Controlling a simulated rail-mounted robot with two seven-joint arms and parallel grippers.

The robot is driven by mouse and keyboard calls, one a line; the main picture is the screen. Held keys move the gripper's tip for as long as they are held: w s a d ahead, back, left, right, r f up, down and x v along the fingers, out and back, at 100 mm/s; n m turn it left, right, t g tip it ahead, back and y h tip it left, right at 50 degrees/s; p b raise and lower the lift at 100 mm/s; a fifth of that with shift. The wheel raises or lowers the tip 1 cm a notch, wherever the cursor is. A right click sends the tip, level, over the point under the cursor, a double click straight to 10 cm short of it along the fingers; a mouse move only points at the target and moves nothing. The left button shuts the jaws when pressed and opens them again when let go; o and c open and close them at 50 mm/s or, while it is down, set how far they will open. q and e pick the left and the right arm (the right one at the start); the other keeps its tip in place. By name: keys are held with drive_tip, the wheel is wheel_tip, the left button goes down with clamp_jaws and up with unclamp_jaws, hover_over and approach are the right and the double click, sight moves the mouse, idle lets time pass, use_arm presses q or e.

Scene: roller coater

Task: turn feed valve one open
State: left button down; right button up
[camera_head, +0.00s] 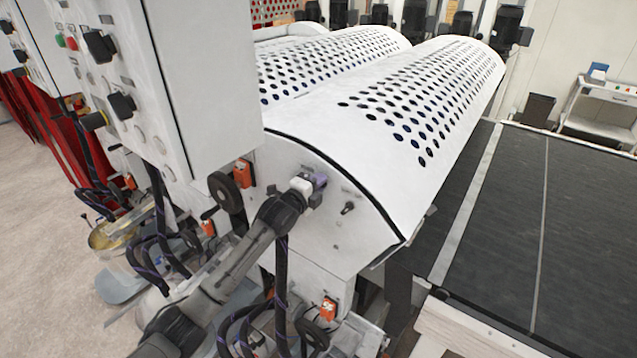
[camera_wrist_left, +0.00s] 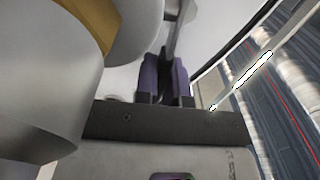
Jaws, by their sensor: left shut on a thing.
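My left gripper (camera_head: 319,181), with purple fingers, is at the white end panel (camera_head: 300,155) of the roller coater. In the left wrist view, its fingers (camera_wrist_left: 166,78) are shut on a thin grey valve handle (camera_wrist_left: 181,32) that rises between them. In the head view the gripper hides this handle, so its angle is hard to tell. A second small black valve handle (camera_head: 347,208) is on the same panel, just right of and below the gripper, apart from it. I cannot read the labels to tell which valve is which. My right gripper is not in view.
A black handwheel (camera_head: 226,192) and an orange counter (camera_head: 244,173) are left of my gripper. A white control cabinet (camera_head: 190,70) with black knobs stands at upper left. Perforated white covers (camera_head: 430,90) lie behind. A dark conveyor (camera_head: 560,220) is at right.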

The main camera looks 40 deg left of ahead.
use_arm(q)
drive_tip(key=shift+s+r+m+h, duration=0.1)
drive_tip(key=shift+s+m+h, duration=0.1)
drive_tip(key=shift+m+h, duration=0.25)
drive_tip(key=shift+s+m+h, duration=0.2)
drive_tip(key=shift+m+h, duration=0.05)
drive_tip(key=shift+h, duration=0.4)
drive_tip(key=c, duration=1.2)
unclamp_jaws()
drive_tip(key=shift+s+b, duration=0.1)
drive_tip(key=shift+b, duration=0.2)
